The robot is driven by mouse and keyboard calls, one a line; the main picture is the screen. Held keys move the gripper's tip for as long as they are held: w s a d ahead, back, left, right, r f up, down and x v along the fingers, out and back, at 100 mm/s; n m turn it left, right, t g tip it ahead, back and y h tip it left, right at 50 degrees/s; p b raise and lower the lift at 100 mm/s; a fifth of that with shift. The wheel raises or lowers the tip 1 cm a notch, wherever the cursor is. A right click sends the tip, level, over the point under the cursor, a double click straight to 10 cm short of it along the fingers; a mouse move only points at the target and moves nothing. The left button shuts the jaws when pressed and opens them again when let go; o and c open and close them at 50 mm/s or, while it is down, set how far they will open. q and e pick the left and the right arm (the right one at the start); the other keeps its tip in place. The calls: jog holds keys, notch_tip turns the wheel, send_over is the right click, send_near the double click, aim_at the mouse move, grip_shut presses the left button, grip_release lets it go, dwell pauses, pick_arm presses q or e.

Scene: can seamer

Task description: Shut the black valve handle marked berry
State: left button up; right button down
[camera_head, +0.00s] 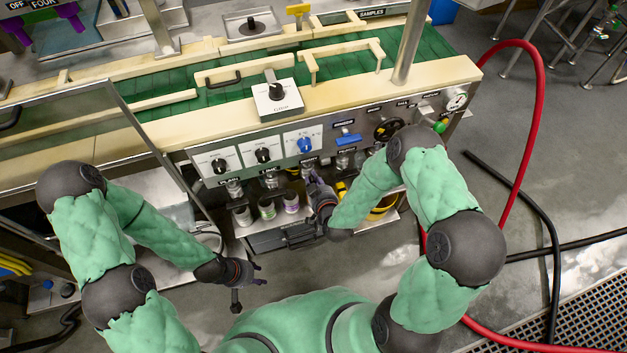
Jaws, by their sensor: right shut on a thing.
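A row of small valves hangs under the front panel of the machine (325,137), each below a small label. My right gripper (311,178) is up against the valve below the third label from the left (308,160), and its jaws are shut on the handle there. The fingers hide most of that handle, and the label is too small to read. The label further left reads PLAIN (230,183). My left gripper (259,274) is open and empty, low in front of the machine and apart from it.
Several small cups (266,208) stand on the shelf below the valves, close to my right gripper. A red hose (541,110) runs along the right.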

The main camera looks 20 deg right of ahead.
jog(key=shift+d, duration=0.1)
jog(key=shift+d+f+m+y+b, duration=0.15)
jog(key=shift+m+y+b, duration=0.55)
jog(key=shift+m, duration=0.3)
jog(key=shift+d+f+m+y+b, duration=0.2)
jog(key=shift+m+y+b, duration=0.5)
jog(key=shift+m, duration=0.3)
jog(key=shift+d+f+m+y+b, duration=0.15)
jog(key=shift+m+y+b, duration=0.5)
jog(key=shift+m, duration=0.35)
jog(key=c, duration=1.1)
grip_release()
